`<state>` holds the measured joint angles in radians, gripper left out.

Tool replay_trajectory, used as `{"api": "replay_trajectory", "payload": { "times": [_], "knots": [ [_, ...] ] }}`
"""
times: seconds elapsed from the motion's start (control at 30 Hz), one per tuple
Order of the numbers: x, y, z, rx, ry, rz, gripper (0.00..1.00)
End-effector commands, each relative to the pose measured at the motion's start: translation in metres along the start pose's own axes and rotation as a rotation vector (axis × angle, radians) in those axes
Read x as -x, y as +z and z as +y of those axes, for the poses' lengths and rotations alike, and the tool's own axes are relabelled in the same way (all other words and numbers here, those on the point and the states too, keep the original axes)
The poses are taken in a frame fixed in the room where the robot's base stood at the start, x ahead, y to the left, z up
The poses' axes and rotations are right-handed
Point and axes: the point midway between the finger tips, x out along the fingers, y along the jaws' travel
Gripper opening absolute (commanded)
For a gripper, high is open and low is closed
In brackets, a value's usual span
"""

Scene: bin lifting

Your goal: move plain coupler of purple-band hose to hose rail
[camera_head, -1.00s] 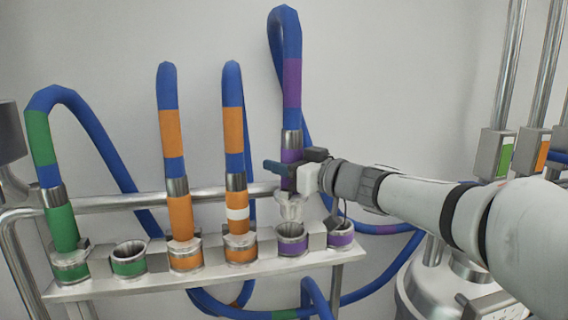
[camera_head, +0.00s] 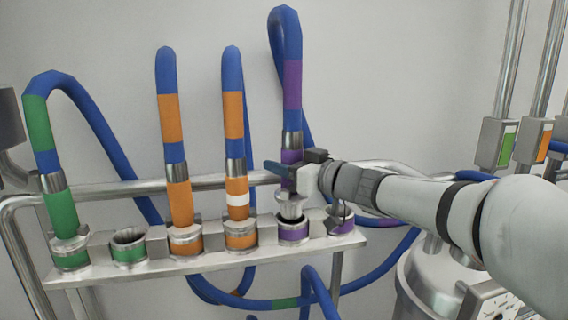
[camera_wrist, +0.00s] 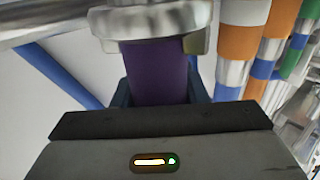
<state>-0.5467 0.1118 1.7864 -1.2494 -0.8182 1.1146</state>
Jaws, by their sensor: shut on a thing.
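My gripper (camera_head: 289,169) is shut on the purple part of the purple-band hose (camera_head: 292,84). In the wrist view the purple sleeve (camera_wrist: 158,75) sits between the jaws, with the metal coupler (camera_wrist: 150,22) beyond it. In the head view the hose hangs upright and its metal coupler (camera_head: 290,208) is at the mouth of a purple-ringed socket (camera_head: 293,231) on the hose rail (camera_head: 210,263). The coupler seems to touch or enter the socket; how deep I cannot tell. No white band shows on its purple sleeve, though the gripper hides part of it.
A second purple-ringed socket (camera_head: 341,221) is just right, partly behind my wrist. Two orange-band hoses (camera_head: 170,118) (camera_head: 233,114) and a green-band hose (camera_head: 38,122) stand in sockets to the left. One green-ringed socket (camera_head: 129,247) is empty. A steel vessel (camera_head: 415,275) stands at right.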

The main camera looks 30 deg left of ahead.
Motion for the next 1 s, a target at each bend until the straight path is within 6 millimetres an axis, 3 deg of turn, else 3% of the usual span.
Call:
{"api": "replay_trajectory", "payload": {
  "times": [0.53, 1.0],
  "knots": [
    [0.000, 0.021, 0.000, 0.001, 0.001, 0.001, 0.08],
    [0.001, 0.023, 0.001, 0.000, 0.001, 0.001, 0.08]
  ]
}}
